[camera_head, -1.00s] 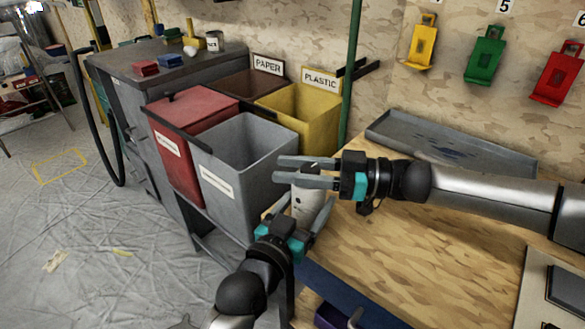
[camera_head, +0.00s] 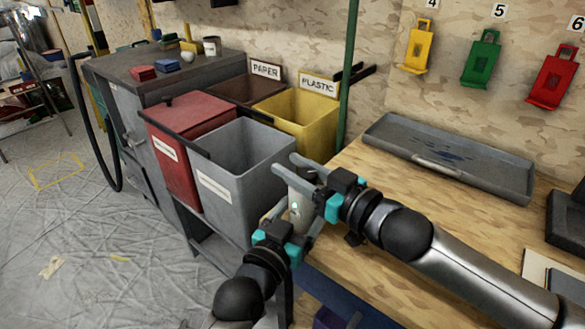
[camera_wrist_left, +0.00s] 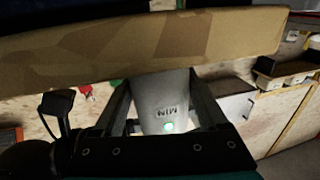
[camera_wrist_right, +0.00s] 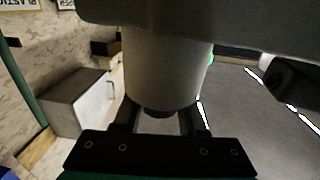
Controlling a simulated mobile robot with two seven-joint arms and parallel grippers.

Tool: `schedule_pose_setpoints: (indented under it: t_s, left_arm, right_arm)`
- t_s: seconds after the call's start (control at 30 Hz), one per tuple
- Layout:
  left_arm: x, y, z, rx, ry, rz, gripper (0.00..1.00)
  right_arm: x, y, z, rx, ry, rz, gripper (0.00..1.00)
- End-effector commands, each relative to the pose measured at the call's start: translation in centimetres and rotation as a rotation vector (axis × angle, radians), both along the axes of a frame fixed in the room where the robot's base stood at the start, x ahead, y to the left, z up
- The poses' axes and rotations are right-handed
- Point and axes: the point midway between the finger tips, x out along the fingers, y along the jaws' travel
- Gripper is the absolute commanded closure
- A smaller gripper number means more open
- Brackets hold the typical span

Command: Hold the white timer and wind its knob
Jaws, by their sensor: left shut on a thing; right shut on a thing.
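The white timer (camera_head: 297,207) is held in the air between my two grippers, in front of the grey bin and beside the workbench's left edge. My left gripper (camera_head: 289,222) is shut on its body from below. In the left wrist view the timer (camera_wrist_left: 165,97) stands between the fingers, with "MIN" lettering and a lit green spot. My right gripper (camera_head: 293,170) is shut at the timer's upper end. In the right wrist view its fingers flank the dark knob (camera_wrist_right: 160,109) at the end of the pale body (camera_wrist_right: 165,70). The knob is hidden in the head view.
The wooden workbench (camera_head: 400,215) carries a grey tray (camera_head: 450,158) at its back. An open grey bin (camera_head: 240,175), a red bin (camera_head: 185,150) and a yellow bin (camera_head: 305,120) stand to the left. Coloured holders, such as the green one (camera_head: 483,57), hang on the wall.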

Motion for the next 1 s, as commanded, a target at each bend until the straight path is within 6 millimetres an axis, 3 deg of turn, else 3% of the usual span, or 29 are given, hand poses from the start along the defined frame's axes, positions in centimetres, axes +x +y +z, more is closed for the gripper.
schedule_pose_setpoints:
  t_s: [0.5, 1.0]
  left_arm:
    - [-0.2, -0.5, -0.1, 0.004, 0.004, -0.01, 0.9]
    - [-0.2, -0.5, -0.1, 0.004, 0.004, -0.01, 0.9]
  right_arm:
    - [0.3, -0.3, 0.3, 0.012, -0.002, -0.275, 1.0]
    - [0.6, -0.8, 0.2, 0.006, -0.001, -0.37, 1.0]
